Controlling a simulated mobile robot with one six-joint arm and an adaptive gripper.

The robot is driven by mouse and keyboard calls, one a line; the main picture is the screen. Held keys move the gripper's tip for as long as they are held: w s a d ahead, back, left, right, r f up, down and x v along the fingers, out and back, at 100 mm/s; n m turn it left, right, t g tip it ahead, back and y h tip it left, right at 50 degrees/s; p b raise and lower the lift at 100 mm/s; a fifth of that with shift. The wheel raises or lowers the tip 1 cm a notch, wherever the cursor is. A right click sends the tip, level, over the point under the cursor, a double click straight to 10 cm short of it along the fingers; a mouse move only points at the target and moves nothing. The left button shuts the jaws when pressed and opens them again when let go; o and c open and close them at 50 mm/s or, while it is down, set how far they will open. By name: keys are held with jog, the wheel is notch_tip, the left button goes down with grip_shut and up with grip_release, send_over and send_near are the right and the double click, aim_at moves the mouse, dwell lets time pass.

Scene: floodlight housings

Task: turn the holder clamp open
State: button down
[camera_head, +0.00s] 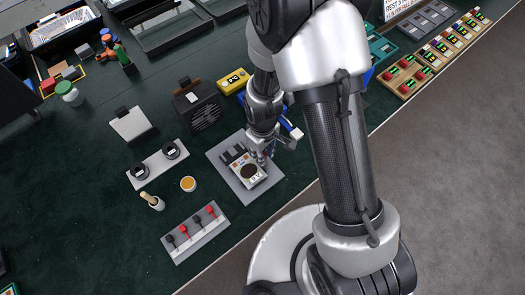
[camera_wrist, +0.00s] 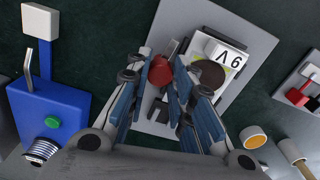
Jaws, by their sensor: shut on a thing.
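A grey base plate (camera_head: 216,155) lies on the dark green table and bears a light housing with a dark round disc (camera_head: 249,171) and black lettering. It also shows in the wrist view, as a white housing (camera_wrist: 232,50) with a dark disc (camera_wrist: 208,74). In the head view my gripper (camera_head: 263,154) is over the plate.
A blue unit with a green button (camera_wrist: 53,123) stands close to my gripper. An orange-topped pot (camera_head: 188,184), a switch strip (camera_head: 196,236) and a white strip with two black round parts (camera_head: 157,166) lie to the left. A black speaker box (camera_head: 200,106) stands behind.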

jog(key=shift+n, duration=0.6)
jog(key=c, duration=1.4)
grip_release()
jog(key=shift+r, duration=0.1)
notch_tip(320, 180, up, 12)
